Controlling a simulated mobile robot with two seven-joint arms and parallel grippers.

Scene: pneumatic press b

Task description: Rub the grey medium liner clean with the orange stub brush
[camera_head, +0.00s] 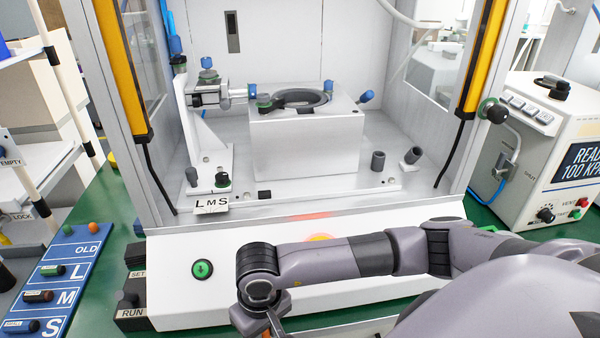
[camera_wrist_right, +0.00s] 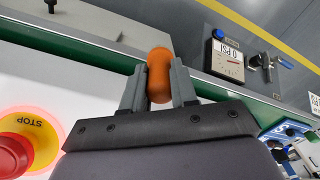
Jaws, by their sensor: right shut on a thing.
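My right gripper (camera_wrist_right: 159,82) is shut on the orange stub brush (camera_wrist_right: 159,68), whose rounded orange end shows between the fingers in the right wrist view. In the head view my right arm reaches in from the right, and the gripper (camera_head: 268,326) is low, in front of the press panel and cut by the bottom edge. Small grey cylinders stand on the press bed, one upright (camera_head: 378,161) and one tilted (camera_head: 412,156). I cannot tell which, if any, is the medium liner. My left gripper is not in view.
A white block (camera_head: 305,150) with a dark ring (camera_head: 300,97) stands inside the press. A blue L, M, S board (camera_head: 65,280) lies at left. The red stop button (camera_wrist_right: 15,155) is near my right gripper. A gauge box (camera_head: 555,150) stands at right.

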